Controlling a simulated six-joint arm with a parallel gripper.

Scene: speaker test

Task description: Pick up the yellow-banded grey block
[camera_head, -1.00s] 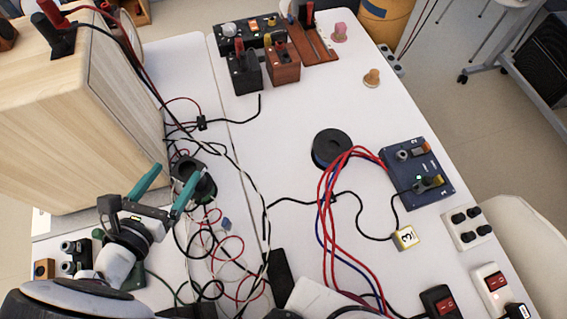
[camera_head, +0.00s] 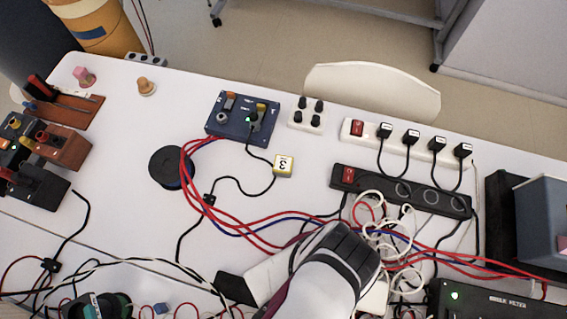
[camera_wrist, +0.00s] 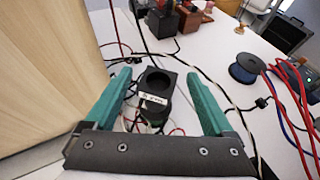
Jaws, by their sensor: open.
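A small block with a pale grey-white top, a black "3" and yellow along its edges (camera_head: 284,165) lies on the white table in the head view. It is just below the blue panel, with a black cable running close by it. I cannot make the block out in the wrist view. My gripper (camera_wrist: 158,77) shows in the wrist view, its two teal fingers wide apart with nothing held.
The blue panel (camera_head: 236,128) and a black cable spool (camera_head: 172,167) stand near the block. Red and blue cables (camera_head: 235,222) run in front of it. A black power strip (camera_head: 400,193) is to its right. A wooden box (camera_wrist: 45,70) flanks my gripper on the left.

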